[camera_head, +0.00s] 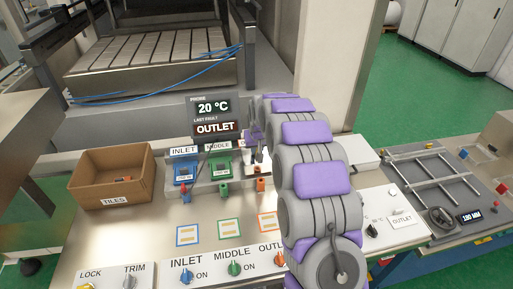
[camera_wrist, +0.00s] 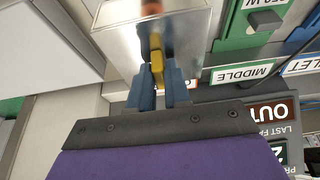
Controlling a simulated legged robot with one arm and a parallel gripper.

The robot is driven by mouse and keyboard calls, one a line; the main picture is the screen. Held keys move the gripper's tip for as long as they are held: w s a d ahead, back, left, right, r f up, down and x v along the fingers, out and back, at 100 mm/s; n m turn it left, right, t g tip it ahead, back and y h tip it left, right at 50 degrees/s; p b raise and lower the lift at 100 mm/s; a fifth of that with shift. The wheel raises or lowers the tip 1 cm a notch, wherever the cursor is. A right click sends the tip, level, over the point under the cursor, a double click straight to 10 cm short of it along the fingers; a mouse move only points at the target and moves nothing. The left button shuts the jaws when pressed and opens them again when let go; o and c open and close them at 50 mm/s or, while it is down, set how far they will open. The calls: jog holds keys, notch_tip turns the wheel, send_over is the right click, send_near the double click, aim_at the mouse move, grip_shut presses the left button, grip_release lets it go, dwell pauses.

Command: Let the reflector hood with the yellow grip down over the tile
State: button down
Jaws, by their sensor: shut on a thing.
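My gripper (camera_wrist: 160,85), with blue fingers, is shut on the yellow grip (camera_wrist: 157,58) of the reflector hood. The hood (camera_wrist: 120,38) is a shiny metal box at the top of the wrist view, held in front of the fingers. A small orange-brown patch shows on the hood near the grip; I cannot tell if it is a reflection. In the head view my purple and grey arm covers most of the gripper and hood area, right of the MIDDLE station. I cannot make out the tile under the hood, or whether the hood touches anything below.
The blue INLET station (camera_head: 185,170) and green MIDDLE station (camera_head: 219,165) stand left of my arm. A display (camera_head: 213,117) reads 20 °C and OUTLET. A cardboard TILES box (camera_head: 112,198) is at left. Knobs labelled INLET and MIDDLE line the front panel (camera_head: 208,268).

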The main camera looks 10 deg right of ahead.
jog(key=shift+f, duration=0.6)
jog(key=c, duration=1)
grip_release()
jog(key=p+v, duration=0.1)
jog(key=v, duration=1.6)
jog(key=shift+r, duration=0.1)
